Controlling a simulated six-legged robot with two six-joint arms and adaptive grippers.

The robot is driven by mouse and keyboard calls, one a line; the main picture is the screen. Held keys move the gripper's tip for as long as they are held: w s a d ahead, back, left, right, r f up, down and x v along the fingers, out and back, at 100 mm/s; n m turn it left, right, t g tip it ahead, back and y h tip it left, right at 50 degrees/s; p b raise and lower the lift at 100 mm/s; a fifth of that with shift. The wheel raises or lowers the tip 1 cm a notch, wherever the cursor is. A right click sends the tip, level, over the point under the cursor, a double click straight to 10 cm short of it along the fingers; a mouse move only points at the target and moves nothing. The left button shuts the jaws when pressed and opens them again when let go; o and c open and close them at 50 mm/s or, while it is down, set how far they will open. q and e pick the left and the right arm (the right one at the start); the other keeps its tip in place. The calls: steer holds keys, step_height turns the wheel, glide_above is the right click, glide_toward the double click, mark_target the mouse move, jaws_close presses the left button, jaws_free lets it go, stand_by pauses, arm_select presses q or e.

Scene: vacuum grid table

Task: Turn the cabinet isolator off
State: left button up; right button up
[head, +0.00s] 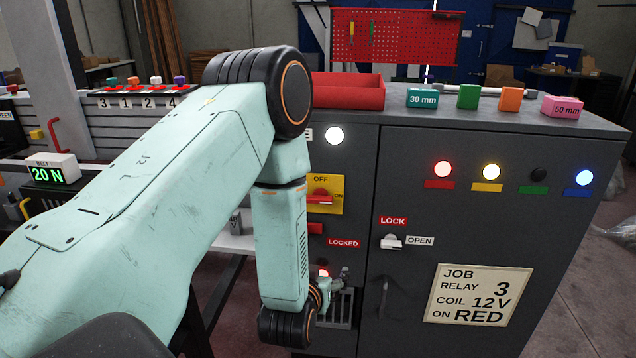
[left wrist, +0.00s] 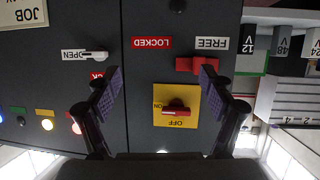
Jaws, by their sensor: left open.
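The cabinet isolator (head: 320,197) is a red rotary handle on a yellow plate (head: 340,183) marked OFF at the top and ON at the right. Its handle lies level, towards ON. My left arm hides the plate's left edge. In the left wrist view, which is upside down, the whole isolator (left wrist: 177,110) shows in front of the jaws, right of their middle. My left gripper (head: 342,280) is low by the cabinet front, below the isolator in the head view. Its two fingers (left wrist: 158,90) are spread, with nothing between them. My right gripper is not in view.
The cabinet door carries a white latch handle (head: 391,242) by LOCK and OPEN labels. A red slide piece (left wrist: 197,65) is beside the isolator, near LOCKED and FREE labels. Lit lamps (head: 491,171) and a JOB card (head: 478,294) are at right. Coloured blocks (head: 468,96) stand on top.

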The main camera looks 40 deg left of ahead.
mark_target(319, 201)
arm_select(q)
steer(key=w+a+r+n+t+y, duration=0.1)
steer(key=w+a+r+t+y, duration=0.25)
steer(key=r, duration=0.55)
steer(key=x, duration=0.7)
steer(key=shift+s+a+r+p, duration=0.2)
steer(key=shift+a+p, duration=0.1)
steer(key=shift+a, duration=0.05)
steer(key=shift+c, duration=0.5)
steer(key=c, duration=1.1)
